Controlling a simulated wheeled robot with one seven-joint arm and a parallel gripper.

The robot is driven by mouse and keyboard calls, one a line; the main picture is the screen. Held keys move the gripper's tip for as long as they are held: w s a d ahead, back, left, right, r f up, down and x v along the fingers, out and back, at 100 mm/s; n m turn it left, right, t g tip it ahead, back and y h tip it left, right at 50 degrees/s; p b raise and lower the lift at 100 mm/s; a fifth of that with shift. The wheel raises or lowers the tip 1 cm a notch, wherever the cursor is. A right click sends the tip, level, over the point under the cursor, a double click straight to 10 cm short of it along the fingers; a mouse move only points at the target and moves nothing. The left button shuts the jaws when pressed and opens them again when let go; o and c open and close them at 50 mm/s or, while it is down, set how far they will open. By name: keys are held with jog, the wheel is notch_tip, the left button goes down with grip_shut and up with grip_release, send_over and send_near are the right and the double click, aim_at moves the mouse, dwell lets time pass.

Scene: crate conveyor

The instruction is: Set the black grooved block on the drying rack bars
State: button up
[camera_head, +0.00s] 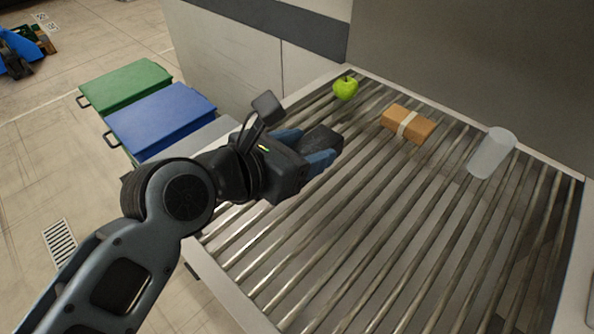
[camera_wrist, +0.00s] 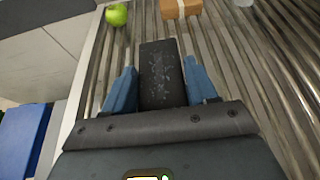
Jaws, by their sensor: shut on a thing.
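The black block (camera_head: 322,140) sits between the blue fingers of my gripper (camera_head: 308,148) in the head view. In the wrist view the block (camera_wrist: 161,72) points away from my gripper (camera_wrist: 161,88), with pale speckled marks on its upper face. My gripper is shut on it, one finger on each side. Grooves on the block are not clearly visible. The rack's metal bars (camera_head: 370,215) run diagonally below and beyond the gripper, and they also show in the wrist view (camera_wrist: 245,75). Whether the block touches the bars cannot be told.
A green apple (camera_head: 345,89), a brown box with a pale band (camera_head: 408,124) and a translucent cylinder (camera_head: 492,153) are on the bars toward the back. Green (camera_head: 125,85) and blue (camera_head: 161,120) lidded bins stand at the left. The middle and front bars are clear.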

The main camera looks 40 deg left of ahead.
jog(key=shift+s+a+f, duration=0.3)
jog(key=shift+a+f, duration=0.05)
jog(key=shift+a, duration=0.15)
jog(key=shift+f, duration=2)
jog(key=o, duration=1.4)
jog(key=shift+s+r, duration=0.1)
